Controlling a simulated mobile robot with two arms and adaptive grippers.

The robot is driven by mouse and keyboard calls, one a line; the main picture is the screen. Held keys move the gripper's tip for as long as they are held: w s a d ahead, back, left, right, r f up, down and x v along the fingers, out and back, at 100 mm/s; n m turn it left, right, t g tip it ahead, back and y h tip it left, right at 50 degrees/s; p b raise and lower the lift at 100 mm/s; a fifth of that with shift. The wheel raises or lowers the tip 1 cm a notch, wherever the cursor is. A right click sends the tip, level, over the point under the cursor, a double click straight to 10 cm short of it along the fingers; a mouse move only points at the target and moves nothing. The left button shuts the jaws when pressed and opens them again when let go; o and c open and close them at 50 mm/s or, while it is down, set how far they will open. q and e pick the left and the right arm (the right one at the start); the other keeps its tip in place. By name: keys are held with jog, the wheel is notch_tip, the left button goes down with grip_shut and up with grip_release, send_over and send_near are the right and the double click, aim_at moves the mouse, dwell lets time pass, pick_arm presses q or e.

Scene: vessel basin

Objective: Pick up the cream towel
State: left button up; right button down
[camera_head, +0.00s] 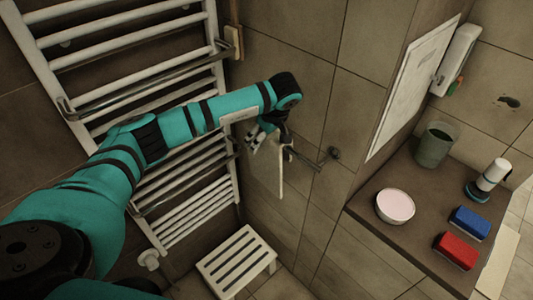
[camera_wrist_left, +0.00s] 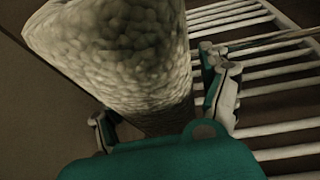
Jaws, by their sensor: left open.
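The cream towel (camera_head: 273,172) hangs from a short wall bar (camera_head: 305,160) in the head view, seen as a narrow pale strip and partly hidden by my arm. In the left wrist view the towel (camera_wrist_left: 112,50) is large and close, with a rough woven surface. My left gripper (camera_head: 268,138) is at the towel's upper part. In the left wrist view my left gripper (camera_wrist_left: 165,115) is open, one finger on each side of the towel. I cannot tell whether either finger touches it. My right gripper is not in view.
A white towel radiator (camera_head: 185,165) stands on the wall behind my left arm. A white slatted stool (camera_head: 238,262) is on the floor below.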

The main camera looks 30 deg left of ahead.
pick_arm(q)
grip_shut()
dwell(0.6)
